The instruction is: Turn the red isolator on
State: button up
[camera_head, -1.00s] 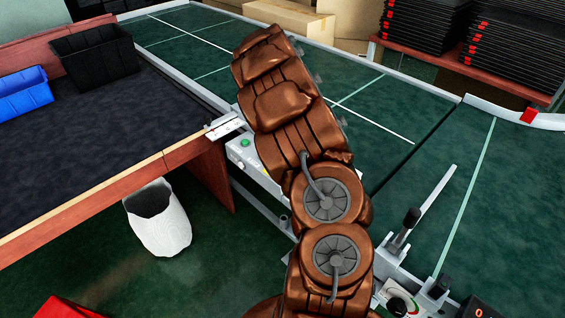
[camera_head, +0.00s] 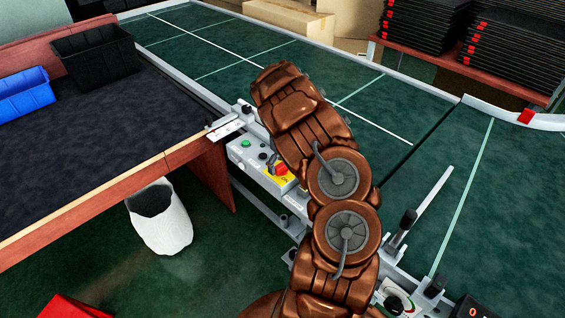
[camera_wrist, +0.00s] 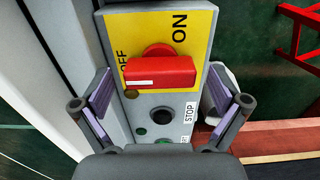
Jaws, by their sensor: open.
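The red isolator (camera_wrist: 160,72) is a rotary handle on a yellow plate (camera_wrist: 140,27) marked ON and OFF. In the wrist view its bar lies crosswise, with a white mark on its left half, near OFF. ON is at the upper right. My gripper (camera_wrist: 160,88) is open, with one finger left and one right of the handle, both apart from it. In the head view the red isolator (camera_head: 281,169) shows on the control box beside my brown arm, which hides most of the gripper.
Below the isolator are a black STOP button (camera_wrist: 161,116) and a green button (camera_wrist: 164,141). The grey control box (camera_head: 245,160) runs along the green conveyor (camera_head: 220,45). A dark-topped workbench (camera_head: 100,130) and a white bin (camera_head: 160,230) stand left.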

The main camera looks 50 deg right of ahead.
jog(key=shift+f, duration=0.15)
jog(key=c, duration=1.2)
